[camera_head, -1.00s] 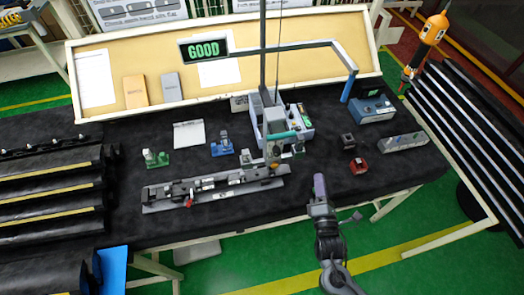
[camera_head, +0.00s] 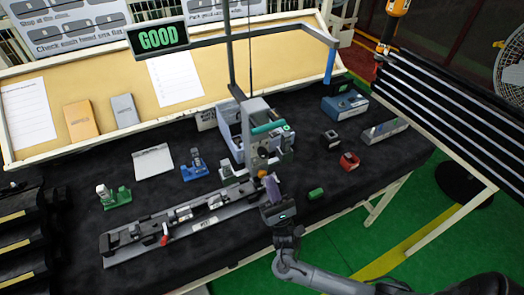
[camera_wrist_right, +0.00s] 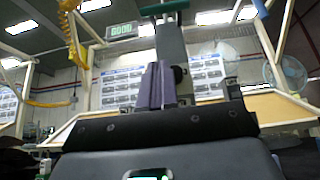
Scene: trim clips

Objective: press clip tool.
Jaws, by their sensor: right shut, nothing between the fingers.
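A clip tool with a teal handle (camera_head: 268,127) and a grey body stands at the right end of the long rail (camera_head: 200,222), near the middle of the black table. In the right wrist view, a teal bar (camera_wrist_right: 165,9) shows at the top, above a dark upright post. My right gripper (camera_head: 271,188) has purple fingers and is shut and empty. It is at the rail's right end, in front of and below the teal handle. In the right wrist view, its fingers (camera_wrist_right: 155,86) point up, apart from the teal bar. My left gripper is not in view.
A green cylinder (camera_head: 316,193) lies near the front edge. A red part (camera_head: 349,161), a black block (camera_head: 330,139) and a blue box (camera_head: 345,106) are at the right. A green clamp (camera_head: 115,197) and blue clamp (camera_head: 194,168) stand behind the rail. A GOOD sign (camera_head: 158,38) hangs above.

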